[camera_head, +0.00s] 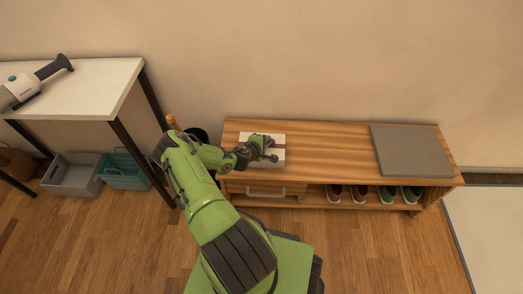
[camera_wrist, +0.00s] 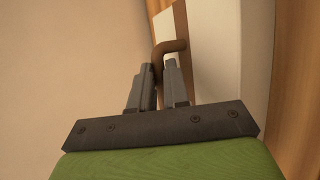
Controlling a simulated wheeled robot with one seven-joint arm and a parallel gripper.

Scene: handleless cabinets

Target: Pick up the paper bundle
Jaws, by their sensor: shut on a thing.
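The paper bundle (camera_head: 278,138) is white with a brown band and lies at the left end of the wooden bench top. My gripper (camera_head: 268,156) is over it and hides its middle. In the wrist view, the white bundle (camera_wrist: 214,55) fills the upper right, with a brown strip along it and a brown loop (camera_wrist: 166,48) standing out from it. My gripper (camera_wrist: 160,82) has its two fingers close together on the brown loop. The bundle appears to rest on the bench; any small gap beneath it cannot be made out.
The wooden bench (camera_head: 325,150) has a clear middle and a grey cushion (camera_head: 411,151) at its right. Below are a drawer with a handle (camera_head: 266,192) and several shoes (camera_head: 388,194). A white table (camera_head: 92,88) stands left, with grey (camera_head: 73,176) and teal (camera_head: 124,176) baskets beneath.

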